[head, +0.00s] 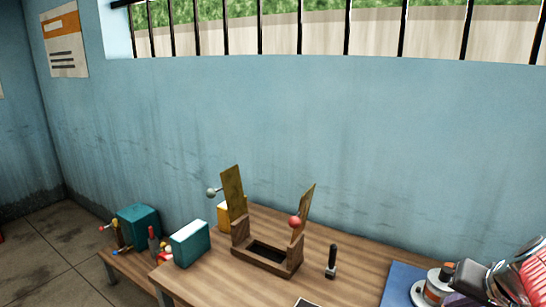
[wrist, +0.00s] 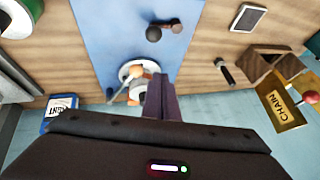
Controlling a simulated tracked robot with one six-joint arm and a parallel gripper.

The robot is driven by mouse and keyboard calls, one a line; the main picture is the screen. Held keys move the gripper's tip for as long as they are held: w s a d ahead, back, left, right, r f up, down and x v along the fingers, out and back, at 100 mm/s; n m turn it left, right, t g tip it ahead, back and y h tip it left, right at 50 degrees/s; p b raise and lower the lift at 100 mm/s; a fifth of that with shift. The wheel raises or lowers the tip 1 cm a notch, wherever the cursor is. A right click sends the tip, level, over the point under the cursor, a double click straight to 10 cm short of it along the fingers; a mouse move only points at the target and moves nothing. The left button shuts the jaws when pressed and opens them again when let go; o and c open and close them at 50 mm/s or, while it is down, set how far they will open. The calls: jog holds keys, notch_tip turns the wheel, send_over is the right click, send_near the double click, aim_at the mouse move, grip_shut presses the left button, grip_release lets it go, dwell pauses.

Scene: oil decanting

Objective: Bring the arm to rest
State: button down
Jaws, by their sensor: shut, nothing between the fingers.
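My gripper (wrist: 160,82) shows in the wrist view as dark fingers closed together, with nothing visible between them. In the head view, part of my arm appears to be at the bottom right, beside the blue mat (head: 397,285); the fingertips cannot be made out clearly there.
A wooden box (head: 265,258) with raised flaps stands on the wooden table (head: 215,285), near a dark-handled tool (head: 331,262). A teal box (head: 190,244) is at the table's left. The blue wall (head: 280,140) stands behind.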

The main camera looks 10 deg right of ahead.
jog(key=w+a+r+n, duration=0.2)
jog(key=w+a+n, duration=0.2)
jog(key=a, duration=0.4)
jog(key=s+a+n, duration=0.1)
jog(key=s+a, duration=0.2)
jog(key=a, duration=0.3)
jog(key=s+a+f+n, duration=0.1)
jog(key=s+a, duration=0.2)
jog(key=a, duration=0.4)
jog(key=s+a+n+y, duration=0.1)
jog(key=s+a+n, duration=0.1)
jog(key=a, duration=0.4)
jog(key=shift+s+a+f+g, duration=0.3)
jog(key=shift+s+g, duration=0.1)
jog(key=shift+s, duration=0.4)
jog(key=shift+s, duration=0.1)
